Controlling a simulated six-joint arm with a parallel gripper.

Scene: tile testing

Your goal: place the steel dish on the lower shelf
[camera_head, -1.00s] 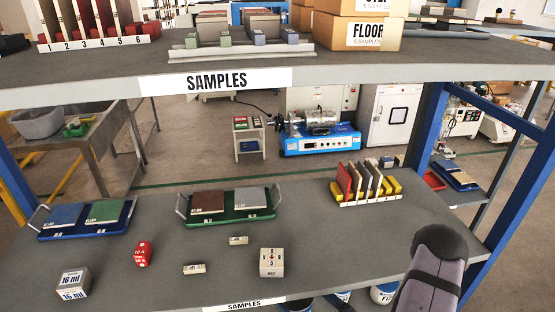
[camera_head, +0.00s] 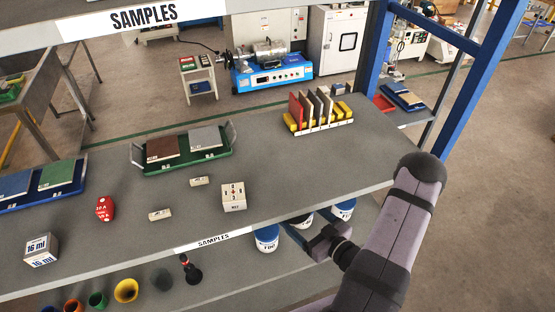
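I cannot make out a steel dish in this view. The lower shelf (camera_head: 222,278) shows below the front edge of the middle shelf, at the bottom of the picture. My arm comes in at the bottom right, and its wrist bends left beside the shelf front. The end with my gripper (camera_head: 296,236) seems to lie near the blue-and-white tubs, partly under the middle shelf's edge. Its fingers are too small and dark to tell whether they are open or hold anything.
The middle shelf (camera_head: 330,170) holds trays, blocks and a tile rack (camera_head: 316,112). A blue post (camera_head: 376,50) rises at right.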

